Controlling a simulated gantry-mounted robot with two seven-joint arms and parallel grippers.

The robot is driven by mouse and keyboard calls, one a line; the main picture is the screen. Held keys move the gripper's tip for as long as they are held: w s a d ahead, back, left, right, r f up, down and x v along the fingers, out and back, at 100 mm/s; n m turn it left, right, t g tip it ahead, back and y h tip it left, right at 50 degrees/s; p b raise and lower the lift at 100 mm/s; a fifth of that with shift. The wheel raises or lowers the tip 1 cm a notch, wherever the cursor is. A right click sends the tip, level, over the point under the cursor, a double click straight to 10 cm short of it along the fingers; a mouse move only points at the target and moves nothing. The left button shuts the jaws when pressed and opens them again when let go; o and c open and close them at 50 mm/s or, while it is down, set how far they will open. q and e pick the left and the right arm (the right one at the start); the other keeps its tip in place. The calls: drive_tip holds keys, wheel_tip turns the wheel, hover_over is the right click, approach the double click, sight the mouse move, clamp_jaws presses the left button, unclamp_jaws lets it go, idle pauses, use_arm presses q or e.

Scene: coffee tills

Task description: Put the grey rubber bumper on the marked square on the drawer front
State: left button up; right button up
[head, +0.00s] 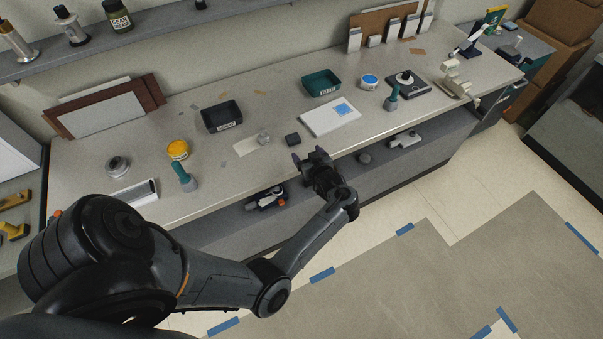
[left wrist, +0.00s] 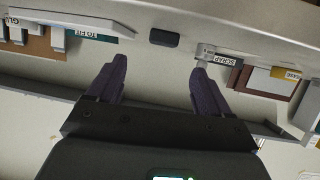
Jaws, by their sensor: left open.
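A small dark grey block (head: 292,139), which looks like the rubber bumper, lies on the bench near its front edge. It also shows in the left wrist view (left wrist: 164,38), ahead of the gap between my fingers. A white panel (head: 318,124), seemingly the drawer front, lies flat to its right. A blue square (head: 345,109) marks the panel. My left gripper (head: 311,157) is open and empty at the bench's front edge, close to the block but apart from it. Its fingers also show in the left wrist view (left wrist: 160,78). My right gripper is in neither view.
A black tray (head: 222,115) and a teal tray (head: 321,83) stand behind. A small light grey piece (head: 263,137) sits left of the block. A lower shelf (head: 385,165) runs below the bench top.

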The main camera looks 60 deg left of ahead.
use_arm(q)
drive_tip(key=s+d+r+m+t+h, duration=0.1)
drive_tip(key=s+d+m+h, duration=0.3)
drive_tip(key=d, duration=0.4)
drive_tip(key=s+d+r+m+t+h, duration=0.1)
drive_tip(key=s+d+m+h, duration=0.3)
drive_tip(key=d, duration=0.4)
drive_tip(key=s+d+m+t+h, duration=0.1)
drive_tip(key=s+d+m+h, duration=0.3)
drive_tip(key=d, duration=0.5)
drive_tip(key=s+m, duration=0.2)
drive_tip(key=m, duration=0.1)
drive_tip(key=shift+r+m+h, duration=0.3)
drive_tip(key=shift+r+h, duration=0.1)
drive_tip(key=shift+o, duration=0.5)
drive_tip(key=s+d+r+m+g, duration=0.1)
drive_tip(key=s+d+m+g, duration=0.1)
drive_tip(key=s+d, duration=0.2)
drive_tip(key=s, duration=0.3)
drive_tip(key=shift+s+r+m+h, duration=0.15)
drive_tip(key=shift+r+m+h, duration=0.15)
